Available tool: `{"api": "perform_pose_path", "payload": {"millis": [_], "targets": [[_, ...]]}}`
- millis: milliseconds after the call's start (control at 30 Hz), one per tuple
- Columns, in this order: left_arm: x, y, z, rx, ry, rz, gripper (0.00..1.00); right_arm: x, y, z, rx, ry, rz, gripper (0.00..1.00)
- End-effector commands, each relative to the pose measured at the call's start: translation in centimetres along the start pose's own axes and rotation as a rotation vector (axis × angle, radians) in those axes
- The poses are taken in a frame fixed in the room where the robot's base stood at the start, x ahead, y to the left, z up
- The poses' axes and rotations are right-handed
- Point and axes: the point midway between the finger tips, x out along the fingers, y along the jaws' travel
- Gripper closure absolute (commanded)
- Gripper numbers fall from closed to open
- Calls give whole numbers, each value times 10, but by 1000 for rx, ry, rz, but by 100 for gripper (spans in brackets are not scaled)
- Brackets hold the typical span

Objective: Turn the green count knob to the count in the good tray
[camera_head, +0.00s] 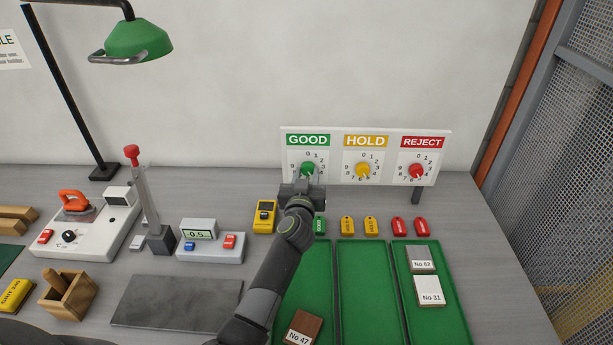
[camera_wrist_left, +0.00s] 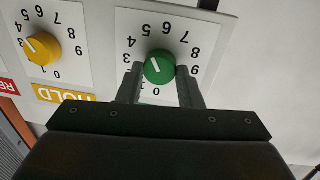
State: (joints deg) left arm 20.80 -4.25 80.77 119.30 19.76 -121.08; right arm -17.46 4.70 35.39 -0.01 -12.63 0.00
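The green count knob (camera_wrist_left: 159,68) sits on the GOOD dial. The wrist view shows it upside down, its white mark pointing up-left, roughly toward 5. My left gripper (camera_head: 303,184) is at this dial in the head view. Its fingertips (camera_wrist_left: 160,70) stand on either side of the knob, very close to it; I cannot tell whether they press on it. The good tray (camera_head: 318,262) is the left green tray, partly hidden by my left arm. A brown board marked No 47 (camera_head: 303,328) shows in it. My right gripper is not in view.
The yellow knob (camera_head: 363,170) and red knob (camera_head: 416,171) are on the same panel. The middle tray (camera_head: 362,285) looks empty; the right tray (camera_head: 455,318) holds boards No 42 (camera_head: 420,259) and No 31 (camera_head: 430,290). Coloured tags and a yellow device (camera_head: 264,216) lie near my arm.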

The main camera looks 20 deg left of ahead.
Motion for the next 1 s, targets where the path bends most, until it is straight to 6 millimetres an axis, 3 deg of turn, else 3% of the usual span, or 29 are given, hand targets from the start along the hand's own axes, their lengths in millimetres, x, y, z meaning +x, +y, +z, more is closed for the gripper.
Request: {"api": "perform_pose_path", "payload": {"millis": [467,1000], "targets": [[0,0,0,-81,6,1,90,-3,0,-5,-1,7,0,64],[0,1,2,-534,49,4,90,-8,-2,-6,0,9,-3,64]]}}
